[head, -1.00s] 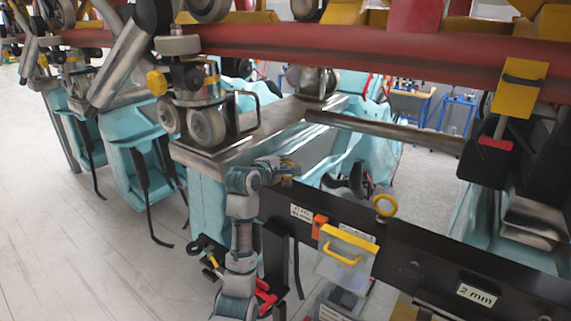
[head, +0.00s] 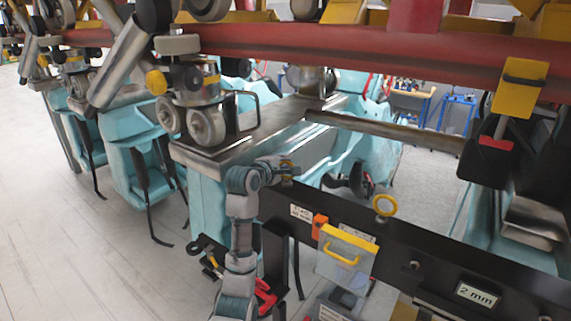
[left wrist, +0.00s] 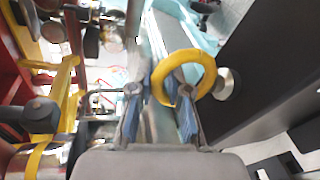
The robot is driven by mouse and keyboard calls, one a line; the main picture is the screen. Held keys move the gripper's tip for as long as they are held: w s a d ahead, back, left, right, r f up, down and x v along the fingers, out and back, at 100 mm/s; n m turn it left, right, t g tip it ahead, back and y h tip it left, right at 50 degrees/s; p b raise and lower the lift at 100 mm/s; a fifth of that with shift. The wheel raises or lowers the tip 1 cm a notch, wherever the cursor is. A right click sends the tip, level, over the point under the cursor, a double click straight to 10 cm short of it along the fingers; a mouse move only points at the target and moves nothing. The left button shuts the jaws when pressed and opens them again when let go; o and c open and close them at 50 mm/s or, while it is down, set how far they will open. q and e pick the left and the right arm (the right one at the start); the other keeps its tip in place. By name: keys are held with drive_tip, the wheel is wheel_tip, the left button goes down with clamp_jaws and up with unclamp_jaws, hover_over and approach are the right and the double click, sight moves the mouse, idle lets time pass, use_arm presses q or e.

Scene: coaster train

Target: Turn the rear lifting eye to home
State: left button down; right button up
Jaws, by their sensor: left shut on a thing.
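My left gripper (head: 289,168) is at the left end of the black beam (head: 405,245). In the left wrist view the gripper (left wrist: 160,92) has its two fingers at the yellow ring of a lifting eye (left wrist: 186,54). One finger overlaps the ring and the other lies left of it. The gripper is shut on this eye. The eye's grey base sits against the dark beam. In the head view the gripper mostly hides this eye. A second yellow lifting eye (head: 385,205) stands upright farther right on the beam, apart from the gripper. My right gripper is not in view.
A clear box with a yellow handle (head: 341,258) hangs on the beam's front, beside an orange block (head: 320,226). A red rail (head: 350,62) with wheels (head: 207,126) runs overhead. Turquoise seats (head: 130,160) stand at left. The floor at left is clear.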

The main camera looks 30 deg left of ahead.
use_arm(q)
drive_tip(key=shift+d+f, duration=0.1)
drive_tip(key=shift+f, duration=0.15)
drive_tip(key=c, duration=1.2)
unclamp_jaws()
drive_tip(key=shift+s, duration=0.1)
drive_tip(key=shift+o, duration=0.2)
drive_tip(key=shift+s+d+r, duration=0.15)
drive_tip(key=shift+s+r, duration=0.05)
drive_tip(key=shift+r, duration=0.1)
drive_tip(key=v, duration=1.1)
drive_tip(key=shift+s, duration=0.4)
